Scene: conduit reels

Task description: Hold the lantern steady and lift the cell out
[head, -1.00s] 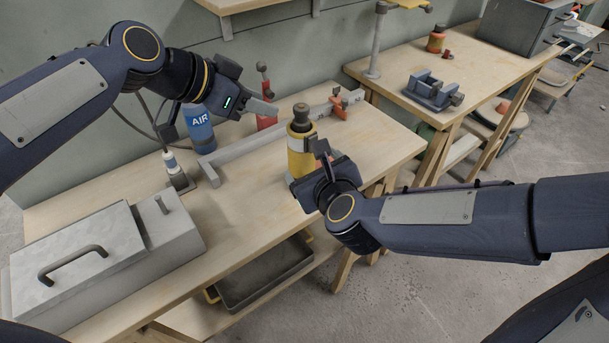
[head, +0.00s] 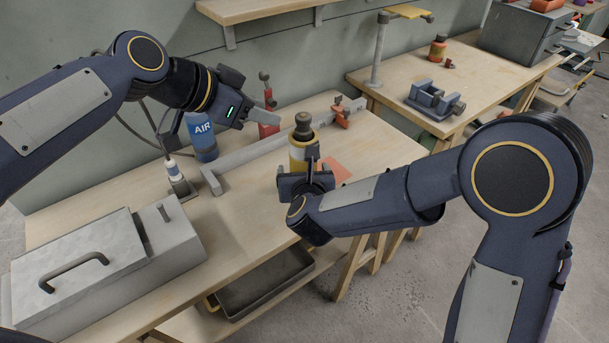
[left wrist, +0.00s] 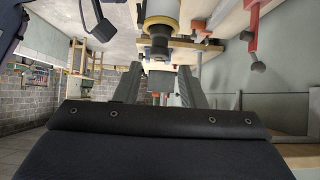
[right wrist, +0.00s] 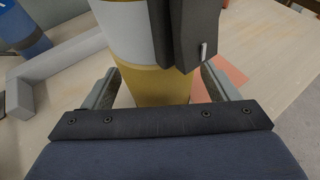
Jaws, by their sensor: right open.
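The lantern (head: 301,155) stands upright on the near bench, a yellow and white cylinder with a dark knobbed top. My right gripper (head: 304,172) is open at its lower body. In the right wrist view the amber base (right wrist: 155,88) lies between the spread fingers (right wrist: 160,85), with a dark block on the lantern's side; contact is unclear. My left gripper (head: 264,104) is open and empty, up and left of the lantern. In the left wrist view the dark knob (left wrist: 158,50) appears beyond its spread fingers (left wrist: 160,75). I cannot make out the cell separately.
An orange-red patch (head: 336,174) lies beside the lantern. A long grey rail (head: 260,152) with red clamps runs behind it. A blue AIR bottle (head: 202,138) and a grey lidded box (head: 105,265) stand to the left. The bench front between box and lantern is clear.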

